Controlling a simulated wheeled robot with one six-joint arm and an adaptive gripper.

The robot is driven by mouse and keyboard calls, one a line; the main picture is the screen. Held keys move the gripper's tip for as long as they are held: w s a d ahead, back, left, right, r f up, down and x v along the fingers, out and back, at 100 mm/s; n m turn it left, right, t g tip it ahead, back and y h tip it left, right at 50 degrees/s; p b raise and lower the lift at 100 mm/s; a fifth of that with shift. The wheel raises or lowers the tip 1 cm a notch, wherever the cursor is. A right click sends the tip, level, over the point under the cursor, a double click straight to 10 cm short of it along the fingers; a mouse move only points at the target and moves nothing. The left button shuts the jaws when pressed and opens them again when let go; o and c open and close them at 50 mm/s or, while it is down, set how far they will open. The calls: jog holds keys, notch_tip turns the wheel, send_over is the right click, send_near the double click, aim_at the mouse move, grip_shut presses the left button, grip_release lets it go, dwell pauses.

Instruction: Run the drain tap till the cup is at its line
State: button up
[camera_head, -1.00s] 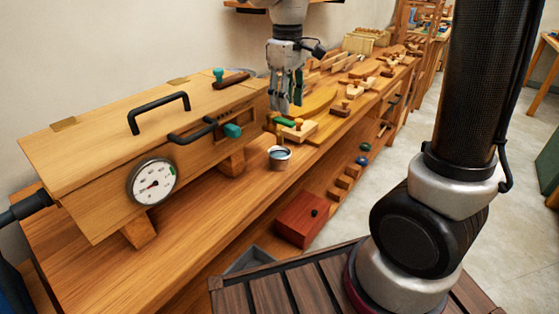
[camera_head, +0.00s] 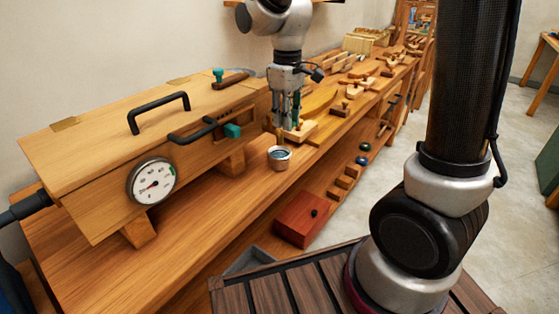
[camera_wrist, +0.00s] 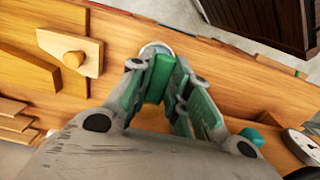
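A small metal cup (camera_head: 280,159) stands upright on the bench beside the right end of a wooden box (camera_head: 110,130). Its rim shows beyond my fingertips in the wrist view (camera_wrist: 152,48), partly hidden by them. The liquid level and any line cannot be made out. A teal tap handle (camera_head: 232,131) sits on the box's front near its right end. My gripper (camera_head: 288,138) points down just behind and above the cup.
The box carries a dial gauge (camera_head: 151,181), black handles (camera_head: 158,107) and another teal knob (camera_head: 218,74) on top. Wooden pieces and tools line the bench behind my gripper. A red box (camera_head: 302,218) sits below. Bench space left of the cup is clear.

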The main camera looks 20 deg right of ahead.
jog(key=shift+w+d+n, duration=0.3)
jog(key=shift+n, duration=0.7)
jog(key=shift+w+d+n, duration=0.25)
jog(key=shift+w+n, duration=0.05)
jog(key=shift+n, duration=0.7)
dwell(5.4)
